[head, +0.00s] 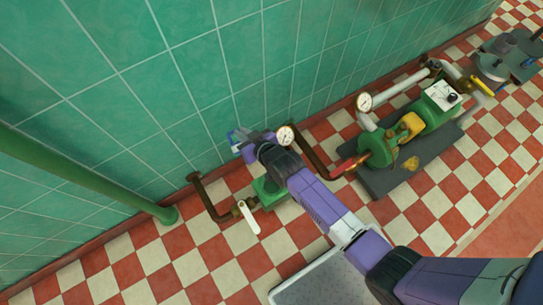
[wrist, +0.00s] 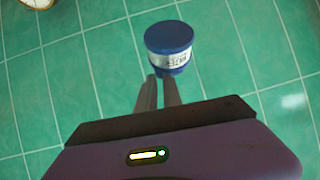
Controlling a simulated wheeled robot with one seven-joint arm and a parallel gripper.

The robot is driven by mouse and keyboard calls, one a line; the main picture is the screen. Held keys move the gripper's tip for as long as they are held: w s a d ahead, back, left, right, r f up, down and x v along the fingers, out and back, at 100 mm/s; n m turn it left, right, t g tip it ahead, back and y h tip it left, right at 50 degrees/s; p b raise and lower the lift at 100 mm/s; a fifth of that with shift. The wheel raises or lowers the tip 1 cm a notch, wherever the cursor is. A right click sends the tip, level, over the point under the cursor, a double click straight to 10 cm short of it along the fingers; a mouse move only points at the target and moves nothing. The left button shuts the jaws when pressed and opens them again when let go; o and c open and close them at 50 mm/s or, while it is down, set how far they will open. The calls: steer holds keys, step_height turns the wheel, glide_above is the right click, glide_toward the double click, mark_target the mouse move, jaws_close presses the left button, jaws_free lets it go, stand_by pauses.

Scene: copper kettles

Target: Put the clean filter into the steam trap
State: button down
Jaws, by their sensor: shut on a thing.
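My gripper (wrist: 160,82) is shut on a short blue cylinder with a pale, marked band, which I take to be the filter (wrist: 169,40). It is held at the fingertips in front of the green tiles. In the head view my gripper (head: 241,142) is up by the wall and the filter shows only as a small blue patch. A green body on the pipe, apparently the steam trap (head: 268,191), is low by the wall, below and beside my gripper, partly hidden by my arm. Its opening cannot be made out.
A white-handled valve (head: 249,216) is left of the green body. A gauge (head: 285,136) stands on the pipe close to my wrist. A green pump (head: 378,147) sits on a dark plate to the right. A pale tray (head: 318,282) lies in front. A green pole (head: 95,178) crosses at left.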

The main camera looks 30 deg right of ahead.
steer(key=t+b, duration=0.1)
steer(key=f+t, duration=0.1)
steer(key=shift+s+d+f+t+b, duration=0.1)
steer(key=shift+s+f+t+b, duration=0.2)
steer(key=shift+t+b, duration=0.1)
steer(key=s+f+t+b, duration=0.1)
steer(key=t+b, duration=0.1)
steer(key=n+t+y+b, duration=0.4)
steer(key=t+b, duration=0.3)
steer(key=b, duration=0.3)
glide_above(281, 190)
step_height(281, 190, down, 20)
steer(key=b, duration=1.4)
steer(key=shift+w+r, duration=0.15)
steer(key=c, duration=1.5)
jaws_free()
steer(key=shift+d, duration=0.1)
